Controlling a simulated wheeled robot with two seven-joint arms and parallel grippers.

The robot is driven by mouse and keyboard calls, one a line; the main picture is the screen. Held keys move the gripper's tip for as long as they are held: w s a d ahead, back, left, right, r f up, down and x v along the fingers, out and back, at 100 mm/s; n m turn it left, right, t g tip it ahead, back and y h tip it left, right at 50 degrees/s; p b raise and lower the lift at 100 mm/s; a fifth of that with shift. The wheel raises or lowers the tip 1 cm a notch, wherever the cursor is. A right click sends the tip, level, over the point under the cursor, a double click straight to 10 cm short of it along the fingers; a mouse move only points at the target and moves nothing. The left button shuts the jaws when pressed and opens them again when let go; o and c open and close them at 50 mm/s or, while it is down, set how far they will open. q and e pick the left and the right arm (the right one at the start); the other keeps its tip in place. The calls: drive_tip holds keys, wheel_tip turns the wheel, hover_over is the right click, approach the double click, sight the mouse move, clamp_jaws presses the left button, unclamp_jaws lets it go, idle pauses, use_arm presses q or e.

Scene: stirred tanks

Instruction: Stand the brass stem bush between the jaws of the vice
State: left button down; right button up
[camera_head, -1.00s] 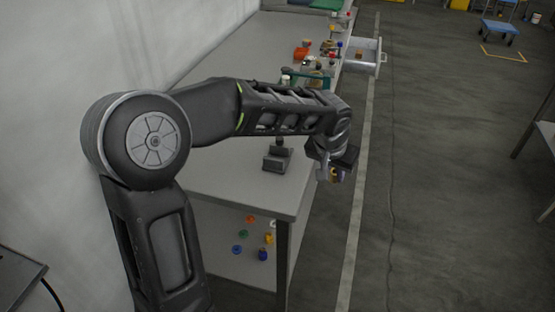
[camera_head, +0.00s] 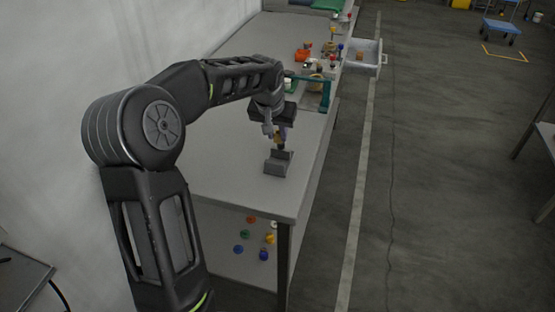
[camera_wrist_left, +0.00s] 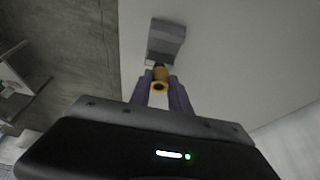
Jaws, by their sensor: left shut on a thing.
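My left gripper (camera_head: 280,134) is above the bench, just behind the vice in the head view. It is shut on the brass stem bush (camera_wrist_left: 160,80), a small yellow ring-shaped piece between the fingertips in the left wrist view. The grey vice (camera_head: 278,163) stands on the near part of the bench, and it also shows in the left wrist view (camera_wrist_left: 166,40), just beyond the bush. The bush is apart from the bench; whether it touches the vice I cannot tell. The gap between the vice jaws is hard to make out. My right gripper is not in view.
The grey bench (camera_head: 225,172) is bare around the vice. A teal frame (camera_head: 326,94) stands farther back, with several small coloured parts behind it. A grey bin (camera_head: 362,56) is at the bench's right edge. Coloured parts lie on the lower shelf (camera_head: 225,262).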

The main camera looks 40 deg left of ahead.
use_arm(q)
wheel_tip(320, 180, down, 4)
drive_tip(key=shift+s+f, duration=0.15)
drive_tip(key=shift+f, duration=0.05)
drive_tip(key=shift+s+d+f, duration=0.1)
drive_tip(key=shift+s+f, duration=0.05)
drive_tip(key=shift+f, duration=0.25)
drive_tip(key=shift+s+f, duration=0.1)
drive_tip(key=shift+f, duration=0.15)
drive_tip(key=x, duration=0.2)
drive_tip(key=p+x, duration=0.1)
drive_tip(key=shift+s+f, duration=0.2)
drive_tip(key=shift+f, duration=0.1)
drive_tip(key=shift+d+r, duration=0.15)
drive_tip(key=shift+r, duration=0.1)
drive_tip(key=c, duration=1.2)
unclamp_jaws()
drive_tip(key=shift+r, duration=0.15)
drive_tip(key=b+v, duration=0.1)
drive_tip(key=v, duration=1)
drive_tip(key=shift+r, duration=0.35)
